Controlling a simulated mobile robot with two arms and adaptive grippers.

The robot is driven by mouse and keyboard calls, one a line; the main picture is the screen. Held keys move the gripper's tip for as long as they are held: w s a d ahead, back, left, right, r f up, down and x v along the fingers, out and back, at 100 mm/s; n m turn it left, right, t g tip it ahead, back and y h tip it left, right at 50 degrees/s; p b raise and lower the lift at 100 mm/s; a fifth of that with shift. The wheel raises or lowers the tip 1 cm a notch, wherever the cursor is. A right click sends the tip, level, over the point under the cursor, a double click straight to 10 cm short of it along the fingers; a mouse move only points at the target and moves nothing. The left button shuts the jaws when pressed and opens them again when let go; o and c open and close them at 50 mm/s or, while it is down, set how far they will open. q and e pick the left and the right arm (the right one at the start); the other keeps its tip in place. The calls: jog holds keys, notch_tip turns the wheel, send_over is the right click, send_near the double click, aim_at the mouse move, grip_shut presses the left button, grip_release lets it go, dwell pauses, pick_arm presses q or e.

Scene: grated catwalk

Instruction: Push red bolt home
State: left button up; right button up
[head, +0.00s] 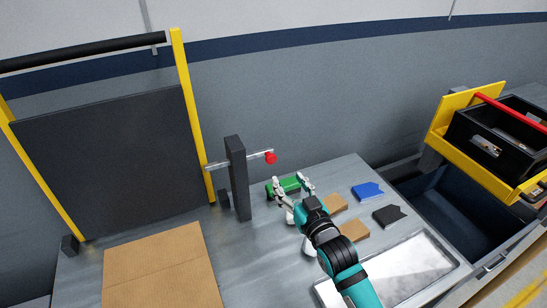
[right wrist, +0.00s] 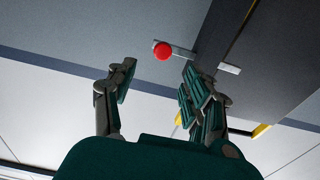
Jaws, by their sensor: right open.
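The red bolt is a silver rod with a round red knob (head: 270,157) on its right end. The rod passes through a dark upright post (head: 238,178), and its left end lies close to the yellow frame post (head: 190,110) of a dark panel. The knob also shows in the right wrist view (right wrist: 163,51), beyond the fingertips and roughly between them. My right gripper (head: 290,183) is open and empty, below and a little right of the knob in the head view, apart from it. My left gripper is not in view.
A green block (head: 289,185) lies behind my right fingers. Blue (head: 368,190), black (head: 389,215) and tan pieces lie on the grey table. A cardboard sheet (head: 160,270) lies front left, a shiny tray (head: 400,270) front right. A black bin (head: 495,135) stands at right.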

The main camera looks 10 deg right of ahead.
aim_at(272, 160)
jog(key=w, duration=0.3)
jog(key=w+a+p, duration=0.1)
jog(key=w, duration=0.2)
jog(key=w+a, duration=0.1)
jog(key=w, duration=0.2)
jog(key=shift+w+a+r, duration=0.1)
jog(key=shift+w+a, duration=0.1)
jog(key=shift+w, duration=0.15)
